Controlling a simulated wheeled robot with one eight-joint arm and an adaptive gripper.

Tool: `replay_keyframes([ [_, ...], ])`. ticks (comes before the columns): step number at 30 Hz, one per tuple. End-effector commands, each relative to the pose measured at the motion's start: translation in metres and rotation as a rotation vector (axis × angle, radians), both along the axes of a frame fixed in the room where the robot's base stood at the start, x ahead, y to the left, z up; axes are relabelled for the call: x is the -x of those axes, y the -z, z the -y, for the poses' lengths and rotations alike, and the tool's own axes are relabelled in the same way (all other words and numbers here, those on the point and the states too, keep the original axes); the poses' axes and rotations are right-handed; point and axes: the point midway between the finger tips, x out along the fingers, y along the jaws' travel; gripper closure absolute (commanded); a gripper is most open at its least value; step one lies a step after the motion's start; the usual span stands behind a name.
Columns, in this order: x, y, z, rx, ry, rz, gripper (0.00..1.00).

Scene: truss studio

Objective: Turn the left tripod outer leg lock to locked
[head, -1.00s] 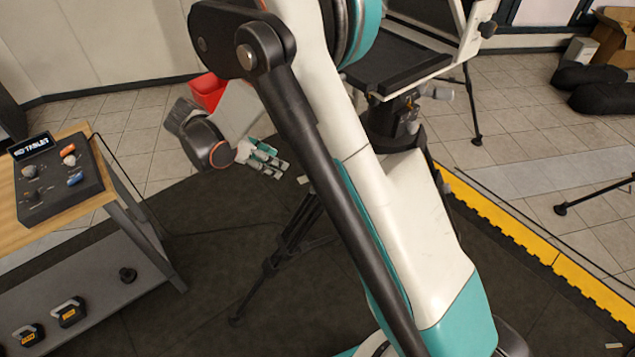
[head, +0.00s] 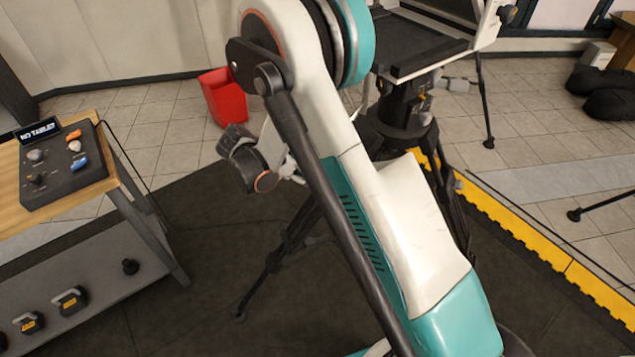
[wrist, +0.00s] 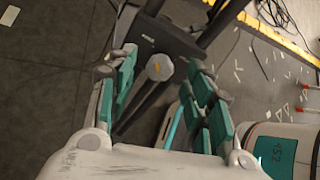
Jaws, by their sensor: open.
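The black tripod (head: 274,262) stands in the middle of the head view, partly hidden by my arm. I cannot tell how far the knob is from the fingertips, and no contact shows. In the head view my gripper (head: 291,170) is beside the tripod, mostly hidden behind my arm link.
A wooden-topped bench (head: 100,186) with a control box (head: 62,165) stands at left. A red bucket (head: 223,96) is behind my wrist. A yellow-edged strip (head: 545,245) crosses the floor at right. Dark floor lies clear between bench and tripod.

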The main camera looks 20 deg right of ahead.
Motion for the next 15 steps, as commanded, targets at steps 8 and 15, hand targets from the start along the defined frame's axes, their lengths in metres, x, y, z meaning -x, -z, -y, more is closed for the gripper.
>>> replay_keyframes([
  [8,0.001,0.016,0.017,0.000,-0.001,0.001,0.53],
  [15,0.001,0.016,0.018,0.000,-0.001,0.001,0.53],
])
